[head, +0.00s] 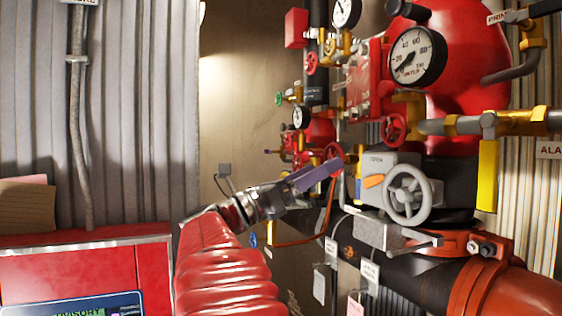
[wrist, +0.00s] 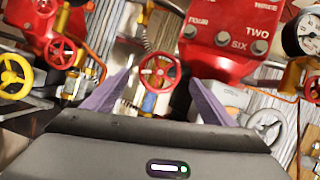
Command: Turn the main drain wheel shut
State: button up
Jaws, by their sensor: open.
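My gripper (head: 328,172) reaches out among the valves in the head view, its purple fingers apart and empty. In the wrist view my gripper (wrist: 160,80) has a small red handwheel (wrist: 160,72) framed between its fingertips. A red handwheel (head: 334,152) shows by the fingertips in the head view, probably the same one, partly overlapped by them. I cannot tell how deep it lies or whether the fingers touch it. Several red wheels are in view, and no readable label shows which is the main drain wheel.
A grey handwheel (head: 408,194) and another red wheel (head: 393,129) sit right of my gripper. A large gauge (head: 417,57) is above. The wrist view shows a yellow wheel (wrist: 15,76) and a red wheel (wrist: 61,53) at left. A red cabinet (head: 85,270) stands lower left.

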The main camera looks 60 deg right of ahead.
jog(key=shift+x, duration=2.9)
jog(key=shift+c, duration=0.3)
